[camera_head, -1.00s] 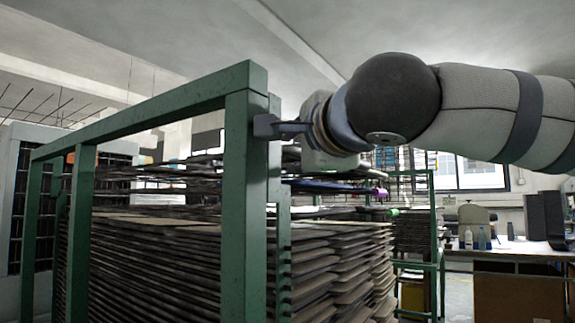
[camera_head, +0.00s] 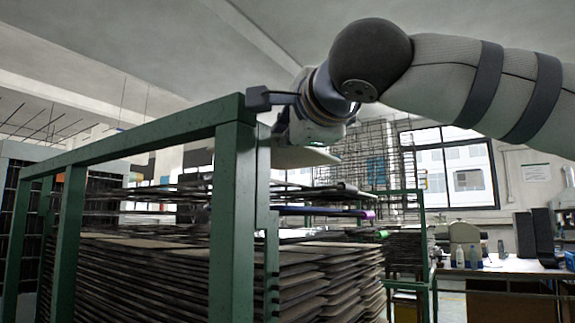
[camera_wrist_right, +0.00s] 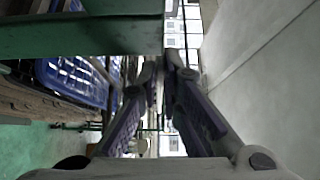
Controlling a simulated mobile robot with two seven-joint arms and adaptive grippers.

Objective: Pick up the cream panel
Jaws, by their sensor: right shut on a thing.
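The cream panel (camera_head: 305,157) shows in the head view as a thin pale slab just under my right gripper (camera_head: 300,144), above the racked panels. Its left part is hidden behind the green post. My right gripper is shut on it; the fingertips are hard to make out in the head view. In the right wrist view the two purple-grey fingers of my right gripper (camera_wrist_right: 163,78) are close together, with the panel barely visible between them. My left gripper is not in view.
A green metal rack (camera_head: 232,215) stands in front, its near post and top beam close to my right wrist. Dark stacked panels (camera_head: 150,265) fill it. A table (camera_head: 500,267) with bottles and dark boxes stands at the right.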

